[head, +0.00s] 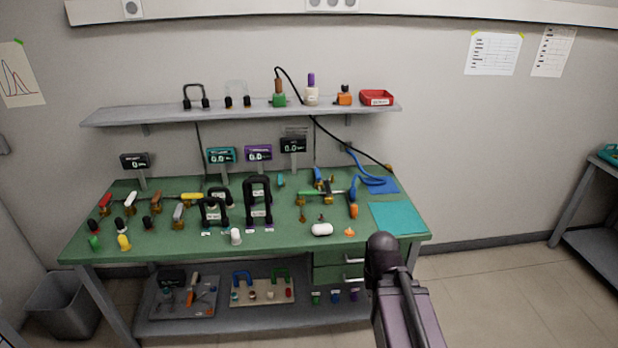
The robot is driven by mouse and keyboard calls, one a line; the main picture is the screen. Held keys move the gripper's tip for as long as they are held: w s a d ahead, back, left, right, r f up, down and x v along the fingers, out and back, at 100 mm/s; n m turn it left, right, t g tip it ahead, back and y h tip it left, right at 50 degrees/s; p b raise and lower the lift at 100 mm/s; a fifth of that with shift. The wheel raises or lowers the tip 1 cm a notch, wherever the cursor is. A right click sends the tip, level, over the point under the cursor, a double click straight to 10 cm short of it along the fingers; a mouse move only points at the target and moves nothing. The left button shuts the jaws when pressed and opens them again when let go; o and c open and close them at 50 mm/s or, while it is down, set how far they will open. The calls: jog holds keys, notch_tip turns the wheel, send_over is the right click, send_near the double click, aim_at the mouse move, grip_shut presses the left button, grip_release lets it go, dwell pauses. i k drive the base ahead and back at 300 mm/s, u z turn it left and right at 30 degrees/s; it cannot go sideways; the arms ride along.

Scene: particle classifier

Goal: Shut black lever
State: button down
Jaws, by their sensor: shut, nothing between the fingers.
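I cannot tell for sure which item is the black lever. A small black-topped piece (121,224) stands at the left of the green bench, and another dark piece (148,222) stands just right of it. Near the bench's middle are a tall black U-shaped handle (258,184) and a lower black U-shaped handle (213,208). Their open or shut positions are too small to read. My arm rises at the lower right, in front of the bench and apart from these pieces. My gripper's fingers do not show.
The green bench (280,242) holds red, white, brown and yellow handles at left, several displays behind, and a teal mat (398,217) at right. A shelf (240,112) with parts hangs above. A grey bin (70,305) stands at left.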

aim_at(328, 191)
jog(key=u, duration=0.15)
jog(key=i, duration=1.35)
jog(key=z, duration=0.5)
